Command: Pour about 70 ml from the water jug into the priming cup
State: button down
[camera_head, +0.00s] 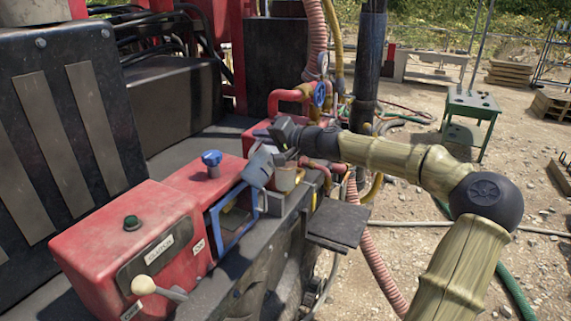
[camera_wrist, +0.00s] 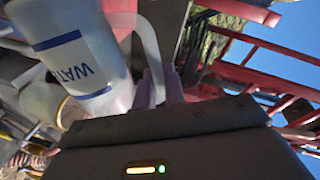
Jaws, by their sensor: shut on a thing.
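The water jug (camera_head: 258,168) is a pale grey-white vessel, tilted, just above and left of the priming cup in the head view. In the wrist view, the jug (camera_wrist: 85,60) shows a blue-banded label with the letters "WAT". My gripper (camera_wrist: 160,88) is shut on the jug's pale handle. In the head view, my gripper (camera_head: 280,137) is partly hidden by its own dark body. The priming cup (camera_head: 285,179) is a small tan vessel near the machine's edge, close beside the jug. I cannot make out any water stream or the cup's fill level.
A red box with a lever (camera_head: 145,285) and a green button stands at the front left. A blue frame (camera_head: 233,218) and a blue knob (camera_head: 212,160) are near the jug. Red pipes (camera_head: 290,98) and hoses crowd behind. A green stand (camera_head: 470,112) is on open gravel at right.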

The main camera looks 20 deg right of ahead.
jog(key=shift+w+d+f+p, duration=0.15)
jog(key=shift+f+p, duration=0.1)
jog(key=shift+p, duration=0.15)
dwell(0.8)
jog(key=shift+b, duration=1)
jog(key=b, duration=0.1)
jog(key=s+a+n+b, duration=0.1)
jog(key=shift+s+a+r+n+b, duration=0.2)
jog(key=shift+a+r+n+b, duration=0.1)
jog(key=shift+b, duration=0.1)
jog(key=shift+a+n+t+b, duration=0.25)
jog(key=shift+n+t+b, duration=0.15)
jog(key=shift+b, duration=0.6)
jog(key=shift+r, duration=0.25)
jog(key=shift+s+a+r, duration=0.1)
jog(key=shift+r, duration=0.05)
jog(key=shift+p, duration=0.3)
